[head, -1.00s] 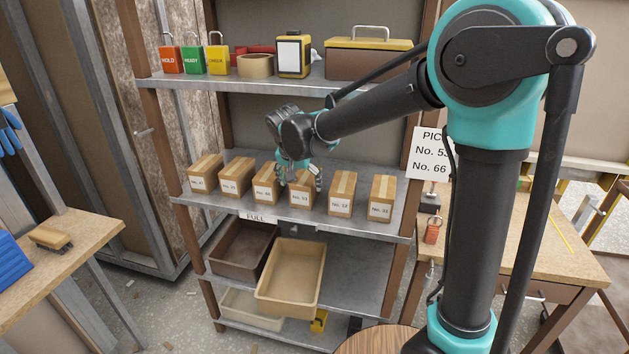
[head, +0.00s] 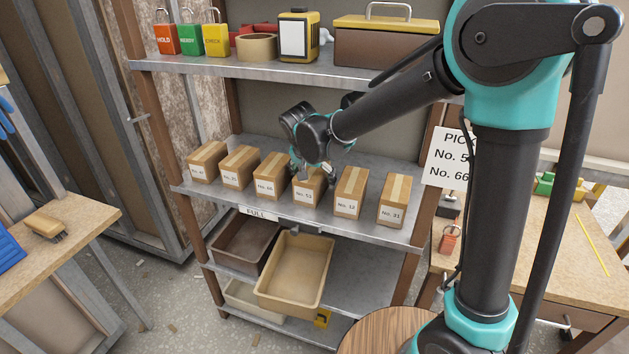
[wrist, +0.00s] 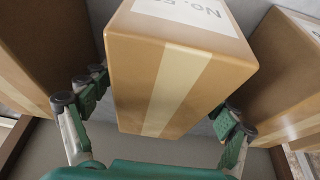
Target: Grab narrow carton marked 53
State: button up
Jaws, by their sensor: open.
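The narrow carton (head: 309,191), brown with a pale tape strip and a white label that seems to read No. 53, stands fourth from the left in the row on the middle shelf. My gripper (head: 310,176) is over its back and top, fingers apart. In the wrist view the carton (wrist: 180,75) fills the space between the open fingers of my gripper (wrist: 158,100), one on each side. Its label is partly cut off by the frame edge. I cannot tell whether either finger touches it.
Neighbouring cartons stand close on both sides, the No. 66 carton (head: 272,177) left and the No. 12 carton (head: 350,194) right. The upper shelf (head: 215,66) is above my gripper. Bins (head: 294,272) sit below. A sign (head: 451,157) hangs at the right post.

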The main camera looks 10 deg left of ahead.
jog(key=shift+f, duration=0.25)
dwell(0.5)
jog(key=shift+c, duration=0.6)
jog(key=c, duration=1.5)
jog(key=shift+r, duration=0.2)
jog(key=shift+c, duration=0.2)
